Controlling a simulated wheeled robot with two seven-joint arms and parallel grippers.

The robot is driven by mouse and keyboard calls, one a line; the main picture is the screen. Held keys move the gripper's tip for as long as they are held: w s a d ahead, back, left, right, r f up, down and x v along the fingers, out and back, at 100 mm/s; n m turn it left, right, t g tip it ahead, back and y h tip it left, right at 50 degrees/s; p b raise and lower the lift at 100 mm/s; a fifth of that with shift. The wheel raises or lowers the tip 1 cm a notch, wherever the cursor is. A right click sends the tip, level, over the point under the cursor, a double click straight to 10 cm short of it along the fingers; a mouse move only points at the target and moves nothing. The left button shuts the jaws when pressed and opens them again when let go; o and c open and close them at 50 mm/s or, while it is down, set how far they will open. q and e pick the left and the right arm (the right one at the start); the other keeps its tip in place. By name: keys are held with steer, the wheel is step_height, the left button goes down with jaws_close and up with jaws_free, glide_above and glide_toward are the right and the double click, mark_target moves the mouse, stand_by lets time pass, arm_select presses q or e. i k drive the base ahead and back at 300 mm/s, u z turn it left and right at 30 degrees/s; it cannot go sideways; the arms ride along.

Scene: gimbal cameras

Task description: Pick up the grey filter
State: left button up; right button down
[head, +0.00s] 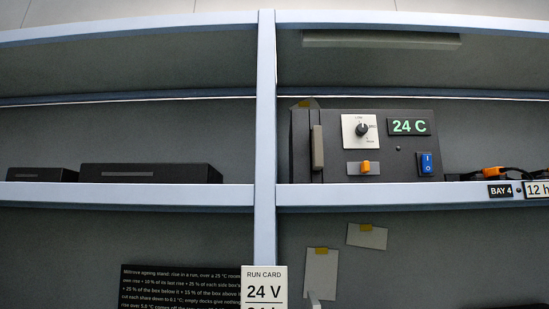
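No object is clearly identifiable as the grey filter. A grey-brown upright slab (318,148) is set in the left part of the front of a black instrument box (386,141) on the right shelf. I cannot tell whether it is a filter or a handle. Neither of my grippers shows in the head view.
The box has a dial (362,129), an orange switch (371,168), a "24 C" display (409,127) and a blue rocker switch (427,164). A post (265,110) divides the shelves. Black boxes (150,174) sit on the left shelf; an orange-black cable (493,173) lies right.

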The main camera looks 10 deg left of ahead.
mark_target(317, 136)
steer(key=u, duration=0.25)
steer(key=i, duration=1.05)
steer(key=u, duration=2.8)
